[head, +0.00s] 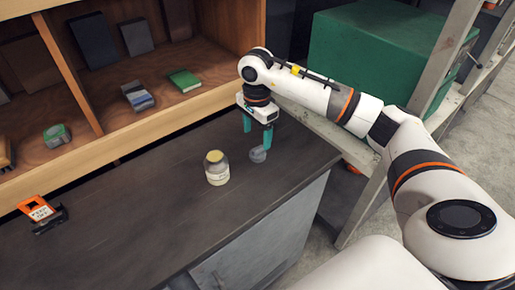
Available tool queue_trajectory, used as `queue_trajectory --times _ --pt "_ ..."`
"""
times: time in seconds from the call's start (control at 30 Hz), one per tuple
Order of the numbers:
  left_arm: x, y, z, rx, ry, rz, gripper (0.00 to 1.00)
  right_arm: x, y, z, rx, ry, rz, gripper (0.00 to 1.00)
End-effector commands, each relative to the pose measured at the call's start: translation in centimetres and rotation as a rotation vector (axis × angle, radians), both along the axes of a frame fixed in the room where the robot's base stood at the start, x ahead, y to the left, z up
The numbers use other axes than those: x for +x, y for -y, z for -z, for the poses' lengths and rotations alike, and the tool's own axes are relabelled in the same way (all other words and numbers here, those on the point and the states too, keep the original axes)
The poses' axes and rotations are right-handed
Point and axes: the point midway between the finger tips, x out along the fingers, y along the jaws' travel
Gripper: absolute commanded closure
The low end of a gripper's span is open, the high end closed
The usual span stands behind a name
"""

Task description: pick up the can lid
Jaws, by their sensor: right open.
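A small grey round piece (258,155), which looks like the can lid, is at the right part of the dark worktop. My right gripper (257,139) has its teal fingers pointing down, apart, just above and around this piece. I cannot tell whether the fingers touch it. Its upper part is partly hidden by the right finger. A jar (217,172) with a yellowish top and a pale label stands upright on the worktop to the left of the gripper. My left gripper is not in view.
The dark worktop (130,215) is largely clear on the left and front. An orange-and-black item (40,211) is at its left. A wooden shelf (150,118) with books and a tape measure (57,135) runs behind. A green box (375,55) sits on a rack at right.

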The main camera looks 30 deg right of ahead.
Motion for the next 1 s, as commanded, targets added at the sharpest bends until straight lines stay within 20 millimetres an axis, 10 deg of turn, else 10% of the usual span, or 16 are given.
queue_trajectory --times 0.77,1.0 --pt "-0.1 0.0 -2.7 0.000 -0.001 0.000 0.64 0.3 0.5 6.2 0.002 0.001 -0.001 0.30" --pt "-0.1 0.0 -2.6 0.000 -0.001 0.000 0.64 0.3 0.5 6.1 0.002 0.001 -0.001 0.64"
